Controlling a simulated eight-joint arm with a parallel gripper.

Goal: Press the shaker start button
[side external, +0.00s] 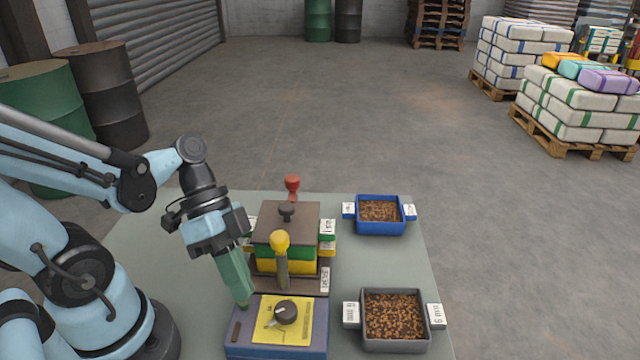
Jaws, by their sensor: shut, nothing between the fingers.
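The shaker stands at the front of the grey-green table (130,235). Its blue-grey control box (277,350) has a yellow panel (299,333) with a black dial (285,312). A small dark rectangular part (236,331) sits on the box top, left of the panel; I cannot tell whether it is the start button. My gripper (243,304) points down with its green fingers shut and empty. Its tips are at the back left of the box top, behind the dark part. I cannot tell whether they touch the box.
A sieve stack (286,222) with a brown lid stands behind the box. A yellow-knobbed post (280,242) rises close right of my fingers, and a red knob (292,183) stands behind. A blue tray (380,230) and a grey tray (396,348), holding brown granules, are at right.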

